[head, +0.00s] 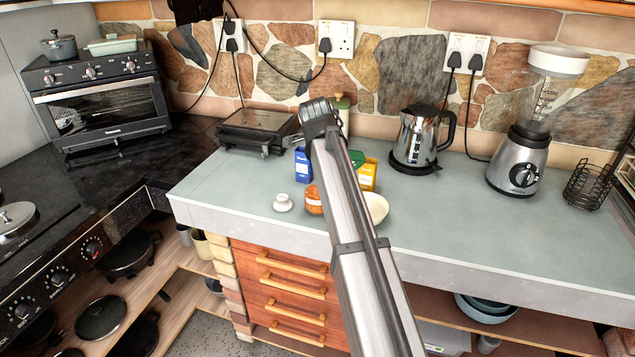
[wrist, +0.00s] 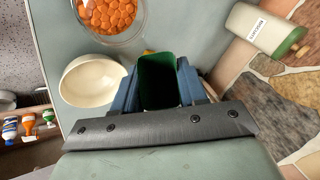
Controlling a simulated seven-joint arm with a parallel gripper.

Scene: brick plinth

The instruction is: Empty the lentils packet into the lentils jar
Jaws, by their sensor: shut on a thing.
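A packet, yellow with green in the head view (head: 368,174), is open at the top and dark green inside in the wrist view (wrist: 157,92). My gripper (wrist: 158,78) is shut on it, a blue finger on each side; the arm hides the gripper in the head view. No contents show in the packet's mouth, and its name is not readable. A glass jar of orange discs (wrist: 108,15) stands apart from the packet, its mouth uncovered; it is partly hidden by the arm in the head view (head: 313,203). I cannot read its label.
A cream bowl (head: 377,207) stands beside the packet. A white lid-like piece (head: 283,203) lies left of the jar. A blue packet (head: 302,164) stands behind the jar. A green-capped bottle (wrist: 262,28) is near the wall. A kettle (head: 416,140) and blender (head: 520,160) stand right.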

